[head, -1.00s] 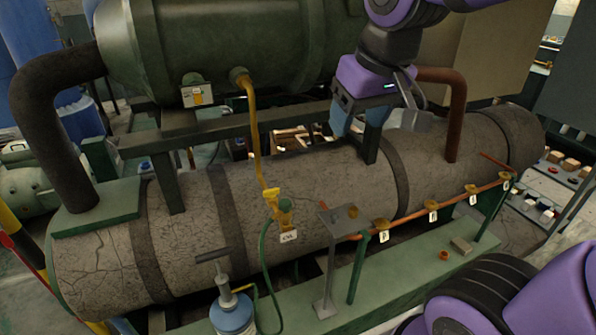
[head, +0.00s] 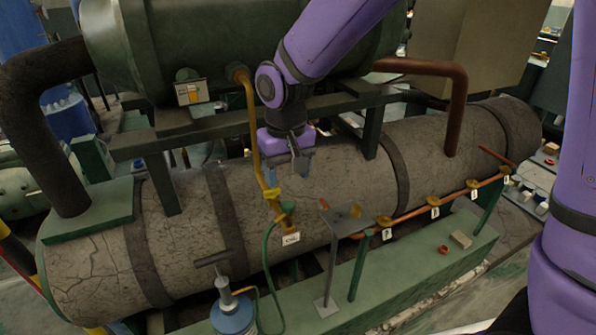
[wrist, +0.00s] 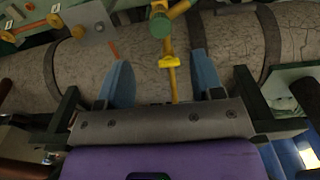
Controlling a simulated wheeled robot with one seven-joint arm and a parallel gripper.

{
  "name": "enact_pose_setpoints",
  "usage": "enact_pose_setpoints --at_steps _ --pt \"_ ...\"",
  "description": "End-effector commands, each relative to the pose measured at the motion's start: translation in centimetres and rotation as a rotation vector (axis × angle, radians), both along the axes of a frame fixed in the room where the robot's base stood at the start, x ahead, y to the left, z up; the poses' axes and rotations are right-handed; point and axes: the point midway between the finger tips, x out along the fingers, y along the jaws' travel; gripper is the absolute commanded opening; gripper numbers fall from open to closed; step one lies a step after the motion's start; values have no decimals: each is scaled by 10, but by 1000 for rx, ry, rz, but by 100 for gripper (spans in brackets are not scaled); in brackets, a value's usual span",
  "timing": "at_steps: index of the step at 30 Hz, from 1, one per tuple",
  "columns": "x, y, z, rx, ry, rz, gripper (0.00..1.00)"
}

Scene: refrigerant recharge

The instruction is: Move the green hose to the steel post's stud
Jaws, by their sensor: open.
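The green hose (head: 266,262) loops up from beside a blue canister to the fitting (head: 287,217) at the lower end of the yellow pipe, above a white tag. In the wrist view a green round fitting (wrist: 161,25) shows at the top centre; the hose itself is hard to make out there. The steel post (head: 329,265) stands right of the hose, its top plate carrying a small brass stud (head: 355,211). The plate also shows in the wrist view (wrist: 88,30). My gripper (head: 288,170) is open and empty, above and behind the fitting, with the yellow pipe (wrist: 174,85) seen between its fingers.
A yellow valve handle (head: 271,193) sits on the pipe just above the fitting. The blue canister (head: 232,318) with a T-handle stands front left. A copper line (head: 408,216) with several tagged brass valves runs right of the post. The large grey cylinder (head: 330,190) lies behind.

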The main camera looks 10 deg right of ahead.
Motion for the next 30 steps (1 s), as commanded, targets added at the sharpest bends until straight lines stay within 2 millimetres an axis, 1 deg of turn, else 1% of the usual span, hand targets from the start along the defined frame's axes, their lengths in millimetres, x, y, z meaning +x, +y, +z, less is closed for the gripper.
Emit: enact_pose_setpoints --at_steps 5,8,25,27,30 --pt "0 2 -9 -1 4 2 61" --pt "0 2 -19 -1 5 2 61" --pt "-1 2 -91 -2 6 2 61" --pt "0 2 -88 -1 2 1 61" --pt "0 2 -89 -1 3 1 61"
